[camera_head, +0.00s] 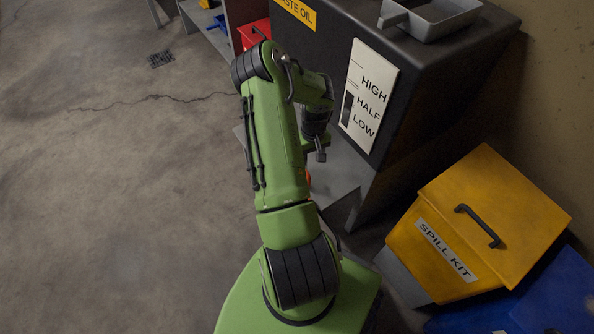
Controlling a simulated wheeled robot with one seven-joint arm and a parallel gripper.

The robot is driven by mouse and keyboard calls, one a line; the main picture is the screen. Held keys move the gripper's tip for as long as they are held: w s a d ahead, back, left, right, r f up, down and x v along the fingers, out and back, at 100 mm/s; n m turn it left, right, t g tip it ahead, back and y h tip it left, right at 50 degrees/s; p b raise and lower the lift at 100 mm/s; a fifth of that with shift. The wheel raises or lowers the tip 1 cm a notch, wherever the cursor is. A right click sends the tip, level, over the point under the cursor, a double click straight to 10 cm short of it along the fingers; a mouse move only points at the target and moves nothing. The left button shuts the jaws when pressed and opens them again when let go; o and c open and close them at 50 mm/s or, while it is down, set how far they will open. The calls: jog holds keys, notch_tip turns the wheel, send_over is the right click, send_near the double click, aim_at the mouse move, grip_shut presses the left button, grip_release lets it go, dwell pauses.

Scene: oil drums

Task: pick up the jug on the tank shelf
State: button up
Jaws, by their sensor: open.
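The dark waste oil tank (420,75) stands at the upper right, with a HIGH, HALF, LOW level panel on its front. A grey shelf (342,172) juts out low at its front. No whole jug shows. A small orange-red patch (308,178) peeks out at the right edge of my green arm, and I cannot tell whether it is part of the jug. My gripper (320,156) is open and points down over the shelf, in front of the level panel. Its fingers are small and partly hidden by the wrist.
A yellow spill kit box (490,215) with a black handle stands at the right, with blue bins (555,300) beside it. A grey pan (430,18) sits on the tank. A red container (254,34) is at the top. The cracked floor at the left is clear apart from a drain.

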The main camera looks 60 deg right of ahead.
aim_at(309, 175)
notch_tip(309, 175, down, 8)
jog(key=shift+f+b, duration=0.2)
jog(key=shift+b, duration=1)
jog(key=f+b, duration=0.1)
jog(key=f, duration=0.2)
jog(key=f+b, duration=0.1)
jog(key=f, duration=0.1)
jog(key=shift+w+a+f, duration=0.15)
jog(key=shift+w+f, duration=0.05)
jog(key=shift+f, duration=0.2)
jog(key=shift+r, duration=0.1)
grip_shut()
